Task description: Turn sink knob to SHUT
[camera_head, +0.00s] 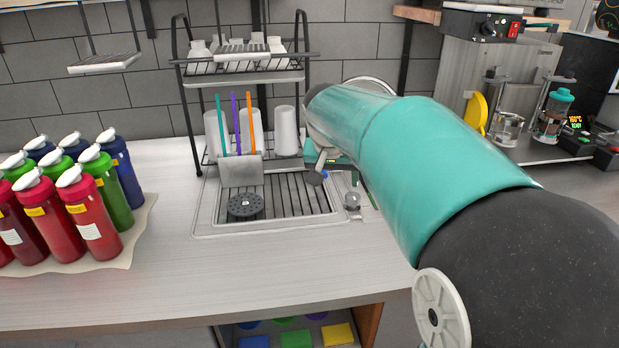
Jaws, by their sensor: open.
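The sink (207,215) is set into the counter, with a ribbed drain tray and a round black perforated disc (245,206). A small round silver piece (352,201) on the sink's right rim looks like the knob; its marking is too small to read. My teal arm reaches in from the right and ends over the back right of the sink. My gripper (335,174) is open and partly hidden by the arm. It appears just above and behind the silver piece, and I see no clear contact.
Several red, green and blue bottles (88,215) stand on a mat at left. A black rack (190,125) with cups and coloured sticks stands behind the sink. A machine (490,60) and glass presses (508,125) are at right. The front counter (260,275) is clear.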

